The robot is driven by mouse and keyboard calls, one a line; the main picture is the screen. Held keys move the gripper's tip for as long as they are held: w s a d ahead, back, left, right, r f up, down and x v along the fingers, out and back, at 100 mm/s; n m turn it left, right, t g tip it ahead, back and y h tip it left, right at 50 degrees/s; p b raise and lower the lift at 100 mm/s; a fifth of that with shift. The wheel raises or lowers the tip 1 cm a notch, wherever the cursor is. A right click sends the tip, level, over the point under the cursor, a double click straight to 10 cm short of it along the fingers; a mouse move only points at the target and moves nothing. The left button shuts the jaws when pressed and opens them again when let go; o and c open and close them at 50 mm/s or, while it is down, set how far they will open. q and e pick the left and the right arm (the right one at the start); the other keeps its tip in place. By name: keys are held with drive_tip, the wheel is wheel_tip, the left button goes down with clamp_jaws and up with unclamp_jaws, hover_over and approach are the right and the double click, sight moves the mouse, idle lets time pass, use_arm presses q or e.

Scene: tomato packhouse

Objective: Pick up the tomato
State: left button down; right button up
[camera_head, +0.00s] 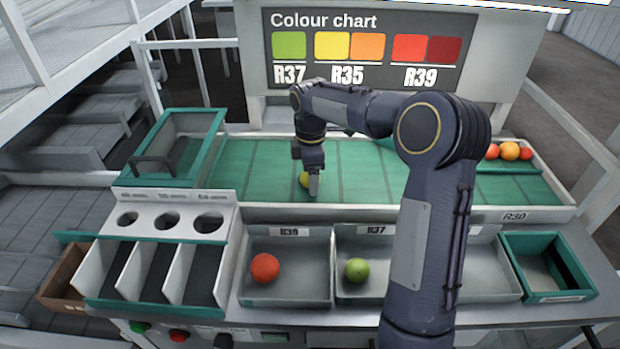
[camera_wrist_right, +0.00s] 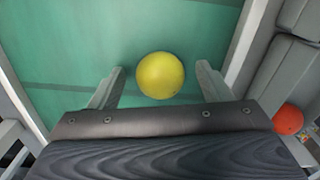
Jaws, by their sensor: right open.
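A yellow tomato (camera_wrist_right: 160,75) lies on the green conveyor belt. In the head view the tomato (camera_head: 304,180) is partly hidden behind my right gripper (camera_head: 314,185). In the right wrist view my right gripper (camera_wrist_right: 160,88) is open, with one finger on each side of the tomato and a gap to each. The fingers do not touch it. My left gripper is not in view.
A red tomato (camera_head: 264,268) lies in one grey bin and a green tomato (camera_head: 357,270) in the R37 bin. Several red and orange tomatoes (camera_head: 509,151) sit at the belt's far right. A teal-framed box (camera_head: 175,140) stands at the belt's left end. A sizing panel (camera_head: 172,232) with round holes stands at the left.

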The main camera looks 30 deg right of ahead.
drive_tip(key=c, duration=0.8)
